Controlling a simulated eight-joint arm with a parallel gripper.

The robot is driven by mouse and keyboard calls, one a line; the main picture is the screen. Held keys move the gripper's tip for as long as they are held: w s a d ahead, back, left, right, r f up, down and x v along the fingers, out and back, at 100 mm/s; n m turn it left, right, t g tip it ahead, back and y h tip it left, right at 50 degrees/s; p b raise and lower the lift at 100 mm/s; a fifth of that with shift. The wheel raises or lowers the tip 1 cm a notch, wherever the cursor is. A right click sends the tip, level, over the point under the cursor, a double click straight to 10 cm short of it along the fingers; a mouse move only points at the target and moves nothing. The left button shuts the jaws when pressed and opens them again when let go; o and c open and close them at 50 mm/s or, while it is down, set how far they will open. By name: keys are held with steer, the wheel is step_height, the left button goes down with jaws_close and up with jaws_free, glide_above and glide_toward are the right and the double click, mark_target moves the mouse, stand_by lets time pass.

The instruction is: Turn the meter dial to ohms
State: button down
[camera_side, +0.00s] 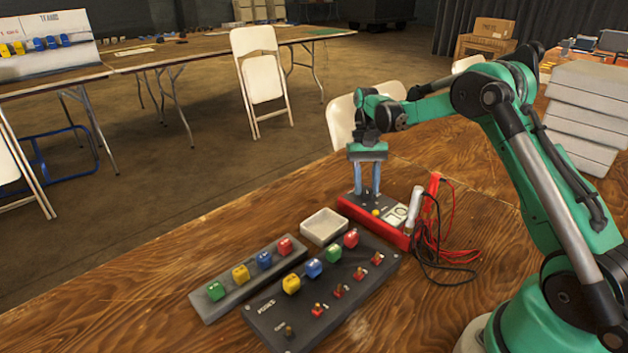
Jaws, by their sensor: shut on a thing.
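The meter (387,216) is a dark box with a red border, lying on the wooden table right of the picture's middle. A pale display (397,212) and a small yellow spot (376,212) show on its face. My gripper (367,194) points straight down over the meter's far left part, its two blue fingers close together. It is shut on the meter dial, which the fingers mostly hide. The dial's pointer and markings are too small to read from here.
Red and black leads (435,245) lie loosely right of the meter. A small white tray (324,227) stands to its left. In front are a dark panel (270,318) with coloured blocks and a grey rail (207,301) with more blocks. Grey cases (590,110) are stacked behind my arm.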

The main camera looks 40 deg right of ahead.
steer(key=shift+m+t+y, duration=0.3)
steer(key=shift+m+y, duration=0.1)
steer(key=shift+m, duration=0.8)
steer(key=shift+d, duration=0.1)
steer(key=c, duration=0.5)
jaws_free()
steer(key=shift+c, duration=0.2)
steer(key=shift+v, duration=2.8)
